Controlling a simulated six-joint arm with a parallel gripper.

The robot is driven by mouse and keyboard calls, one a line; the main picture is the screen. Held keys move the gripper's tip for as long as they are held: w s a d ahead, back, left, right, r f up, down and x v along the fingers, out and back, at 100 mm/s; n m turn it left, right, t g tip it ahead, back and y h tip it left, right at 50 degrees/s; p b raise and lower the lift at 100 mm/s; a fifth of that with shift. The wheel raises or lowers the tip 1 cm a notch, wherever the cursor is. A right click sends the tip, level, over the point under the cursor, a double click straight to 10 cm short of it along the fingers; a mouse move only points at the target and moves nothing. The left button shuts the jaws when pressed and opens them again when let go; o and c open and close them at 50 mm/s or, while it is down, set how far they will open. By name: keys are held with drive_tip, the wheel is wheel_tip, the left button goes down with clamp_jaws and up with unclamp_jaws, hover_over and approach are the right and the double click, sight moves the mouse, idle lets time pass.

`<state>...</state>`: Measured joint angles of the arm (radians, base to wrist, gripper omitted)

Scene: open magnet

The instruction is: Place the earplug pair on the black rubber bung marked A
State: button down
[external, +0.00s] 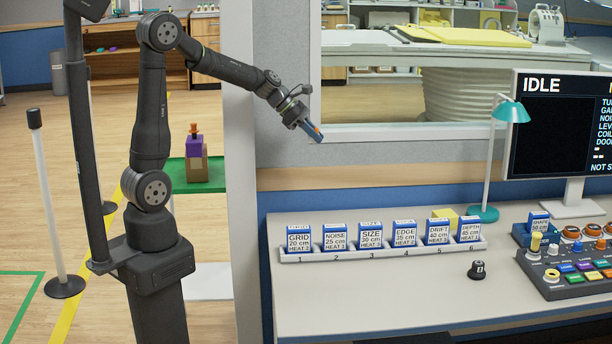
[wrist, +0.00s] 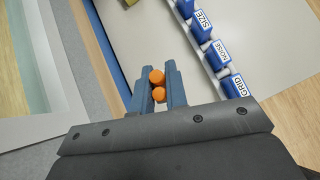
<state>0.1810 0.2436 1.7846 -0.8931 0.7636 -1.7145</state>
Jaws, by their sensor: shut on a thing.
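The earplug pair, two small orange balls, shows between my fingers in the wrist view (wrist: 158,76). My gripper (external: 316,132) is shut on the pair, in the air in front of the window frame and left of the desk, above its height. A small black bung (external: 477,270) stands on the desk, in front of the card rack, with a pale mark on it too small to read for certain. It is not visible in the wrist view. The gripper is well up and to the left of it, apart from it.
A white rack (external: 380,252) of labelled blue-and-white blocks runs along the desk behind the bung. A teal lamp (external: 489,212), a monitor (external: 560,130) and a button console (external: 575,273) stand to the right. The desk front (external: 380,305) is clear.

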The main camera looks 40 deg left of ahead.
drive_tip(key=w+d+f+m, duration=0.1)
drive_tip(key=w+d+f, duration=0.2)
drive_tip(key=d, duration=1.1)
drive_tip(key=w+d+f, duration=0.2)
drive_tip(key=w+d, duration=0.1)
drive_tip(key=d, duration=1.1)
drive_tip(key=s+d+f, duration=0.3)
drive_tip(key=d, duration=0.6)
drive_tip(key=s+d+f+g, duration=0.1)
drive_tip(key=s+d+f, duration=0.25)
drive_tip(key=d, duration=0.65)
drive_tip(key=s+d+f, duration=0.3)
drive_tip(key=s+d, duration=0.1)
drive_tip(key=d, duration=0.5)
hover_over(481, 263)
wheel_tip(481, 263, down, 6)
drive_tip(key=shift+d+f, duration=0.1)
drive_tip(key=shift+f, duration=1.95)
drive_tip(key=shift+f, duration=0.2)
drive_tip(key=c, duration=1.4)
unclamp_jaws()
drive_tip(key=shift+c, duration=0.2)
